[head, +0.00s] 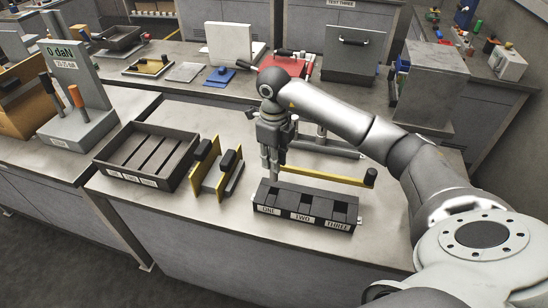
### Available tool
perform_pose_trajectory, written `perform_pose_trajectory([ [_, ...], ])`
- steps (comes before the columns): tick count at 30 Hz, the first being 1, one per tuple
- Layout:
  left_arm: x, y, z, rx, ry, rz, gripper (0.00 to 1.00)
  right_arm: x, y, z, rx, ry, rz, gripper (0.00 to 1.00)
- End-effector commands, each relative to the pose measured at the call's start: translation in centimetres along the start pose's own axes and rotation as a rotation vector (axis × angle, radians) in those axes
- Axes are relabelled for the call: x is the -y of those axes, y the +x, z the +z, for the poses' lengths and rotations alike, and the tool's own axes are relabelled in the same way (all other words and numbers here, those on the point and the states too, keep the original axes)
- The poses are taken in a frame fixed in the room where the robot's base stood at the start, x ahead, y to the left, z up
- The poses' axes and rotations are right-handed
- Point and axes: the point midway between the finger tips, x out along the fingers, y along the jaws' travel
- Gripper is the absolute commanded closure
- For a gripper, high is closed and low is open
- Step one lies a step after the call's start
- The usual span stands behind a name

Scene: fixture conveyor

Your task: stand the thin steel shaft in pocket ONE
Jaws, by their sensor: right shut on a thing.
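The black pocket block (341,222) lies near the front of the middle table, with pockets labelled ONE, TWO and THREE from left to right. My right gripper (270,150) comes in from the right and points down, above and behind the ONE end of the block. It is shut on the thin steel shaft (271,168), which hangs roughly upright. The shaft's lower end shows close to the block's rear edge near pocket ONE (268,197). I cannot tell how far above or behind the pocket it is. My left gripper is not in view.
A yellow bar with a black knob (325,175) runs just behind the block. Grey metal cylinders (325,146) lie behind my gripper. A yellow-and-black stand (208,178) and a dark slotted tray (107,166) are to the left. The table's front left is clear.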

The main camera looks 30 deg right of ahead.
Motion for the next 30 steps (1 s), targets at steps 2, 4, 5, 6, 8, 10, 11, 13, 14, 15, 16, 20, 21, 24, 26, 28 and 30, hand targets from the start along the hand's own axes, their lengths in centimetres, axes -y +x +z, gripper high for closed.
perform_pose_trajectory([
  [2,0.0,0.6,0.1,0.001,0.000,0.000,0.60,0.0,0.7,0.0,0.001,0.000,0.000,1.00],
  [4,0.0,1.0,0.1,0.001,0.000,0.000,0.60,0.0,1.1,0.0,0.001,0.000,0.000,1.00],
  [5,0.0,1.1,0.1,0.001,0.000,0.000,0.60,0.0,1.3,0.0,0.001,0.000,0.000,1.00],
  [6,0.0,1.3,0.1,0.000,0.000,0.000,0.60,0.0,1.6,0.0,0.001,0.000,0.000,1.00],
  [8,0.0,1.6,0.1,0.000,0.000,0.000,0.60,0.0,1.9,0.0,0.001,0.000,0.000,1.00],
  [10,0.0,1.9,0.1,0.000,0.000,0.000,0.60,0.0,2.3,0.0,0.001,0.000,0.000,1.00],
  [11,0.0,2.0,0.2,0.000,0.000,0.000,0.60,0.0,2.5,0.0,0.001,0.000,0.000,1.00],
  [13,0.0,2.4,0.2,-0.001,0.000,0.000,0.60,0.0,2.9,0.0,0.001,0.000,0.000,1.00],
  [14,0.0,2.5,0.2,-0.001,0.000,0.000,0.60,0.0,3.1,0.0,0.001,0.000,0.000,1.00],
  [15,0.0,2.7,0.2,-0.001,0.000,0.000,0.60,0.0,3.3,0.0,0.001,0.000,0.000,1.00],
  [16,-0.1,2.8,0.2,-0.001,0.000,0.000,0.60,0.0,3.5,0.0,0.001,0.000,0.000,1.00],
  [20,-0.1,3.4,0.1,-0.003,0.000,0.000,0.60,0.0,4.2,0.0,0.001,0.000,0.000,1.00],
  [21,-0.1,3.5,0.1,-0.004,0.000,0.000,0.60,0.0,4.3,0.0,0.001,0.000,0.000,1.00],
  [24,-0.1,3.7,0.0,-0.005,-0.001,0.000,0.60,0.0,4.6,0.0,0.001,0.000,0.000,1.00],
  [26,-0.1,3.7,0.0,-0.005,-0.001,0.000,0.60,0.0,4.6,0.0,0.001,0.000,0.001,1.00],
  [28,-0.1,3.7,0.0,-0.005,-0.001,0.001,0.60,0.0,4.6,0.0,0.001,0.000,0.001,1.00],
  [30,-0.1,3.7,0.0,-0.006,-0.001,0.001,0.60,0.0,4.6,0.0,0.001,0.000,0.000,1.00],
])
